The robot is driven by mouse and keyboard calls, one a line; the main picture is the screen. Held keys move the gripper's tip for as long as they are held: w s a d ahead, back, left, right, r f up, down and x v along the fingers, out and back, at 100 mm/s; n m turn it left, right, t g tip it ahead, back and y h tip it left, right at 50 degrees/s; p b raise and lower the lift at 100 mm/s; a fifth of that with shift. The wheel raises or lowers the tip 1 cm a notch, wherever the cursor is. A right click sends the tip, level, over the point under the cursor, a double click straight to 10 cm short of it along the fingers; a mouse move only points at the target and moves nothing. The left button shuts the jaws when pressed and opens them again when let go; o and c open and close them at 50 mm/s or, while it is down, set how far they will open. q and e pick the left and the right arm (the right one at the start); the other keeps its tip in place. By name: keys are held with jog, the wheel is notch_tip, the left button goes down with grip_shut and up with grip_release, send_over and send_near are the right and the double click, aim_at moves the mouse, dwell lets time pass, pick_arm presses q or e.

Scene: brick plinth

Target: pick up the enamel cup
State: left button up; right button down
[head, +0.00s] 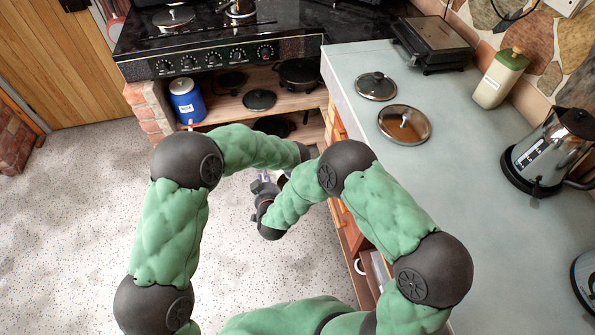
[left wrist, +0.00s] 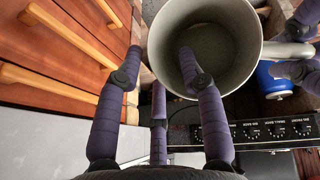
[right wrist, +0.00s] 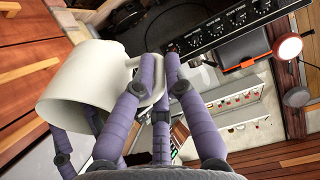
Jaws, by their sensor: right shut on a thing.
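The enamel cup is off-white with a wide mouth and a side handle; in the right wrist view its body (right wrist: 85,85) is large and tilted. My right gripper (right wrist: 160,75) is shut on its handle. In the left wrist view I look into the cup (left wrist: 238,80). My left gripper (left wrist: 160,68) is open there, one finger over the inside and another outside, with the near wall between them. In the head view my right gripper (head: 265,184) is in the gap left of the drawers; my left gripper and most of the cup are hidden behind my right arm.
The grey worktop (head: 455,170) with wooden drawers (left wrist: 60,60) is close on the right. Floor at left is clear.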

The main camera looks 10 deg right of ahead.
pick_arm(q)
grip_shut()
jog(key=shift+w, duration=0.1)
pick_arm(e)
jog(key=shift+r, duration=0.6)
jog(key=v, duration=1.2)
jog(key=shift+f, duration=0.1)
